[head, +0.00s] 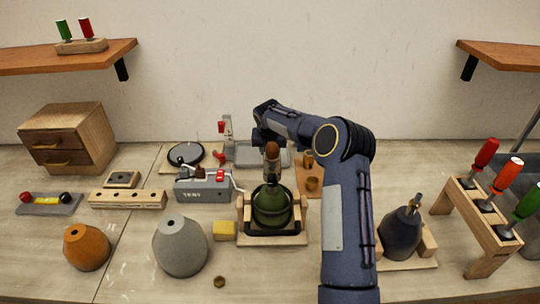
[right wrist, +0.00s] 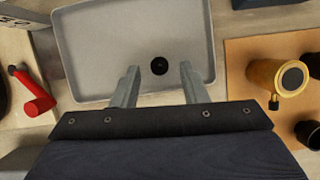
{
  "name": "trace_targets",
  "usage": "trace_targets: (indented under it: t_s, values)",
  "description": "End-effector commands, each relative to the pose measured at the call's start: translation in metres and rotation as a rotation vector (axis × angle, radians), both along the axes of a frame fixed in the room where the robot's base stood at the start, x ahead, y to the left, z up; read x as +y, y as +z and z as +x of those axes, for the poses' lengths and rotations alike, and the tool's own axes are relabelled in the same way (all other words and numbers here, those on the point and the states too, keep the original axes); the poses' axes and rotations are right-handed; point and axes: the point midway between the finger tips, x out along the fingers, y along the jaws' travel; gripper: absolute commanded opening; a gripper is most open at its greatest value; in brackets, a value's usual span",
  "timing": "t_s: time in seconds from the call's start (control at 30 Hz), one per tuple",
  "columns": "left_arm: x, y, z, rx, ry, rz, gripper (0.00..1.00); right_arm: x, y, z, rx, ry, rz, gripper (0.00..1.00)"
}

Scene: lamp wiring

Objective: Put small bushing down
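A small round dark piece with a tiny centre mark (right wrist: 159,65), which looks like the small bushing, lies on the floor of the grey tray (right wrist: 95,45) in the right wrist view. My right gripper (right wrist: 159,68) is open over the tray, its two fingers spread to either side of this piece with clear gaps. Nothing is held between them. In the head view the tray (head: 283,158) is at the back middle, partly behind my right arm, and the piece and fingertips are hidden there. My left gripper is in neither view.
A tan mat (right wrist: 245,65) with a brass cylinder (right wrist: 277,77) lies right of the tray. A red-handled part (right wrist: 38,95) is left of it. In the head view, a green lamp body (head: 271,205) in a wooden cradle and a grey tester (head: 203,188) stand in front.

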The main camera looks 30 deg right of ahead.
Motion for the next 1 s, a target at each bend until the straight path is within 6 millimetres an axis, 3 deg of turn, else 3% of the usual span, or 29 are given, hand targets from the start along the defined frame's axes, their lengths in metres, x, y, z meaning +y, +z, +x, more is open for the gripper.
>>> trace_targets:
  t_s: [0.2, 0.4, 1.0]
  values:
    - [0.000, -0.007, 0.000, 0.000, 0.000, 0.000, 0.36, 0.011, 0.046, -0.015, -0.003, 0.001, -0.001, 0.40]
    - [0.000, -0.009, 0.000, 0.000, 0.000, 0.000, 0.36, 0.018, 0.073, -0.024, -0.003, 0.001, 0.000, 0.40]
    - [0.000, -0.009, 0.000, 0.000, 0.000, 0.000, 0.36, 0.020, 0.082, -0.027, 0.000, 0.001, 0.000, 0.40]
